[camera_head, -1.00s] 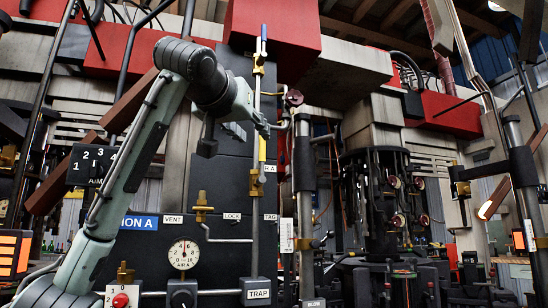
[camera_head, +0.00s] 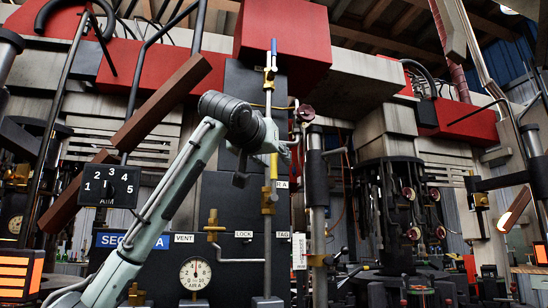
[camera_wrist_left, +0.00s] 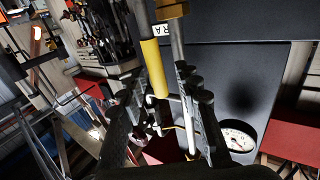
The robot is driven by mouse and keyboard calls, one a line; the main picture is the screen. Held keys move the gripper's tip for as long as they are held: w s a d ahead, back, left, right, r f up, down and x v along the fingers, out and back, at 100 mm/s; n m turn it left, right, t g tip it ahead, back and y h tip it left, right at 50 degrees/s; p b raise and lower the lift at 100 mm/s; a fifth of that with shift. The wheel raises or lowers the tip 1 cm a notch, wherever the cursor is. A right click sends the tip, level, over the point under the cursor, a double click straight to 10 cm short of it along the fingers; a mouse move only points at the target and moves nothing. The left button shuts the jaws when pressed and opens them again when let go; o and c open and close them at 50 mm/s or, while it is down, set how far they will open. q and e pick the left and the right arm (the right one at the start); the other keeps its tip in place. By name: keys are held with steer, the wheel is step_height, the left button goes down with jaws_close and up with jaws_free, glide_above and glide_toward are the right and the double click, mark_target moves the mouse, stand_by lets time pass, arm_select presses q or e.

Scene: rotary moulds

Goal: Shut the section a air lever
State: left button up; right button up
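The section A air lever has a yellow sleeve (camera_head: 274,166) and stands upright at a brass valve (camera_head: 269,197) on the dark panel, beside a label ending in RA. My left gripper (camera_head: 287,146) is at the upper end of the lever. In the left wrist view, the sleeve (camera_wrist_left: 153,67) reaches down between the two dark fingers of my left gripper (camera_wrist_left: 160,112), which stand apart. A grey pipe (camera_wrist_left: 178,45) runs beside the lever. I cannot tell whether a finger touches the lever. My right gripper is not in view.
A second upright lever with a blue tip (camera_head: 274,48) stands above on the same pipe line. A round gauge (camera_head: 195,273) is lower left on the panel. A dark vertical column (camera_head: 317,175) stands close to the right. A red block (camera_head: 282,38) overhangs above.

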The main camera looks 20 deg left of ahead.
arm_select(q)
jaws_close()
stand_by(0.3)
